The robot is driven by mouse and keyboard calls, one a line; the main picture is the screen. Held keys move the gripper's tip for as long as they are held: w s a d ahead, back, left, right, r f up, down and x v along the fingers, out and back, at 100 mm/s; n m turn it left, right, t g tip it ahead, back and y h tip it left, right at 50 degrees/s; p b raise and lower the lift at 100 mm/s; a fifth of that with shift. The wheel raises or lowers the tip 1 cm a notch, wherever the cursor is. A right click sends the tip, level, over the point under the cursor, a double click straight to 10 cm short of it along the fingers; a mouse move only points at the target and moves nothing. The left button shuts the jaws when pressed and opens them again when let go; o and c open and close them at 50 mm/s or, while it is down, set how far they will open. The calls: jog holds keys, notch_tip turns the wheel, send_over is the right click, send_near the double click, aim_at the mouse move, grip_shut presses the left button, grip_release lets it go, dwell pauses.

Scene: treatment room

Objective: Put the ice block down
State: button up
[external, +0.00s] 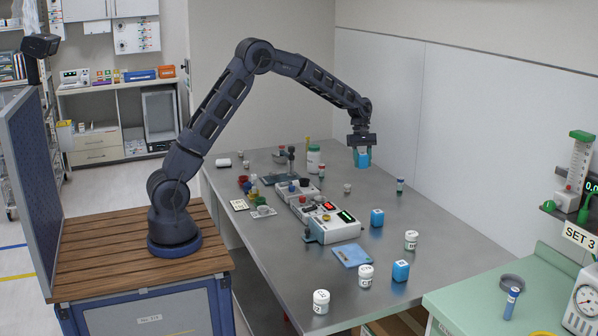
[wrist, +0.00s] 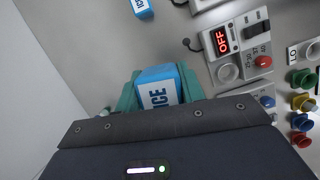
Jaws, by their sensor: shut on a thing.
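My gripper (external: 362,149) is shut on a blue ice block (external: 362,158), held above the far part of the grey metal table (external: 290,275). In the wrist view the ice block (wrist: 157,88) sits between the teal fingers, its white top marked "ICE". Its underside is hidden. Two similar blue blocks, one (external: 377,218) in the middle right of the table and one (external: 400,271) nearer the front, stand on the table. Another blue block (wrist: 142,8) shows at the top of the wrist view.
A device with lit displays (external: 328,220) stands mid-table; it also shows in the wrist view (wrist: 236,45). A white jar with a green lid (external: 313,159) stands left of the held block. White jars (external: 411,240) and a blue pad (external: 352,255) lie nearer the front.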

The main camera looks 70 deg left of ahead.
jog(key=shift+d+r, duration=0.25)
jog(key=shift+r, duration=0.1)
jog(key=s+d+r+n, duration=0.1)
jog(key=s+d, duration=0.3)
jog(key=d, duration=0.4)
jog(key=s+d, duration=0.4)
jog(key=d, duration=0.5)
jog(key=n, duration=0.1)
send_over(354, 257)
jog(key=a, duration=0.1)
jog(key=shift+t, duration=0.3)
notch_tip(354, 257, down, 20)
jog(key=shift+w+a+r, duration=0.1)
jog(key=shift+a+r, duration=0.05)
jog(key=shift+r, duration=0.1)
jog(key=shift+f, duration=0.1)
jog(key=o, duration=1)
